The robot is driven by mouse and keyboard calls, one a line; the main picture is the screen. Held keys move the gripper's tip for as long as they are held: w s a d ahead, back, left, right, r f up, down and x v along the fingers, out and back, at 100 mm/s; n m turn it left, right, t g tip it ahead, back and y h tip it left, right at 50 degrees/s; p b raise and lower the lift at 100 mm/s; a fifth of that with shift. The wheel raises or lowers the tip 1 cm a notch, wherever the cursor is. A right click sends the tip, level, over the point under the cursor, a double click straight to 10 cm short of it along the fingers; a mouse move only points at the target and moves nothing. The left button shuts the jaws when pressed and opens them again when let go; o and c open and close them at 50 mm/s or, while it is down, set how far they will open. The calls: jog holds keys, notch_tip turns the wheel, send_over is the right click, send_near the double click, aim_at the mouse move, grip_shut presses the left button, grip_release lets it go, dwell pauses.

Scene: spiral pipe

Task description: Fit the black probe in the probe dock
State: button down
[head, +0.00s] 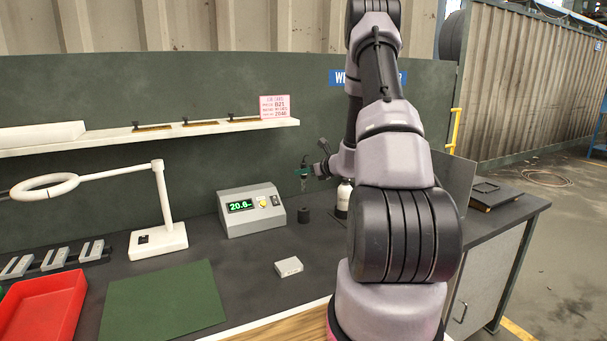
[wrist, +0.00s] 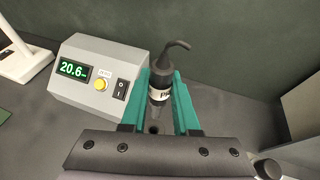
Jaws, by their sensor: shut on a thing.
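The black probe (wrist: 161,82) stands between the teal fingers of my gripper (wrist: 172,98) in the wrist view, with its bent cable end up and a white label band around its body. My gripper is shut on it. In the head view my gripper (head: 304,172) is small and holds the probe above the bench. A short black cylinder (head: 304,216), which looks like the probe dock, stands on the bench below and is apart from the gripper. In the wrist view a dark round shape lies below the probe; I cannot tell whether it is the dock.
A grey meter box (head: 251,210) reading 20.6 stands left of the cylinder. A white bottle (head: 343,199) is close to my arm on the right. A small light block (head: 289,266), a green mat (head: 163,300), a red tray (head: 40,305) and a lamp (head: 158,240) occupy the bench.

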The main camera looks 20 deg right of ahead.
aim_at(304, 186)
jog(key=shift+f, duration=0.1)
jog(key=shift+f, duration=2.8)
jog(key=shift+f, duration=2.8)
jog(key=c, duration=0.6)
grip_release()
